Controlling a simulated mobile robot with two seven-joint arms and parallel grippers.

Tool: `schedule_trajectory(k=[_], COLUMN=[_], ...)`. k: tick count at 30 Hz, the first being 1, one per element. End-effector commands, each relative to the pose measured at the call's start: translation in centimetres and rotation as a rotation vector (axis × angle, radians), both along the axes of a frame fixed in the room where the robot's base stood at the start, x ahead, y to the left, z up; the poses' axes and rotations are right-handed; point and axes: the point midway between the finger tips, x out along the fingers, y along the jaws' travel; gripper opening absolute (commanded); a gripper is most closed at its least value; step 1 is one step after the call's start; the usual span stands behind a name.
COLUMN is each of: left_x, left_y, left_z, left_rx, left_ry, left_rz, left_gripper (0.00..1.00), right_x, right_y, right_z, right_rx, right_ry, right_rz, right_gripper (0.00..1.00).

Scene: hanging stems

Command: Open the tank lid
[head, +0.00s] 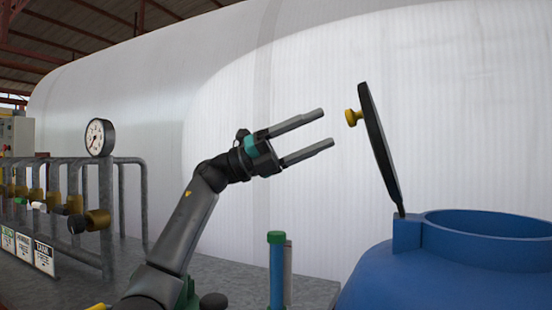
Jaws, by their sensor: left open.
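The blue tank (400,285) stands at the lower right, and its round mouth (490,224) is uncovered. The dark lid (377,145) stands up on its hinge at the left side of the mouth, tilted a little to the left. A yellow knob (353,117) sticks out from the lid's left face. My left gripper (328,128) is open and empty, to the left of the lid. Its fingers point right, toward the lid, with a gap between them and the knob. My right gripper is not in view.
A grey pipe rack (107,200) with brass valves and a pressure gauge (99,137) stands at the left. Small sign plates (44,257) are in front of it. A blue cylinder with a green cap (276,265) stands between my arm and the tank. A large white curved wall (270,90) lies behind.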

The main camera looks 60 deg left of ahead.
Motion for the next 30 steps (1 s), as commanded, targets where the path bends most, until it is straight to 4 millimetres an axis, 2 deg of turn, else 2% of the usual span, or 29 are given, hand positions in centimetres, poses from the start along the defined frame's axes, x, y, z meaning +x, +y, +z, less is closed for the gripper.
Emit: schedule_trajectory(k=[9, 15, 30], left_x=[-3.3, -4.7, -5.3], left_y=[3.0, 4.2, 4.6], left_z=[-2.0, -2.8, -3.0], left_rx=[-0.002, -0.001, 0.001], left_ry=[0.002, 0.002, 0.002], left_rz=[-0.001, 0.0, -0.001], left_gripper=[0.71, 0.71, 0.71], right_x=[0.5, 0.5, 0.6], right_y=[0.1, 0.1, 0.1], right_z=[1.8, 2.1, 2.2], right_rx=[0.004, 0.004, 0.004], right_ry=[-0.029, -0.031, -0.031], right_rz=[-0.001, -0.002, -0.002], right_gripper=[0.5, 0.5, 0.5])
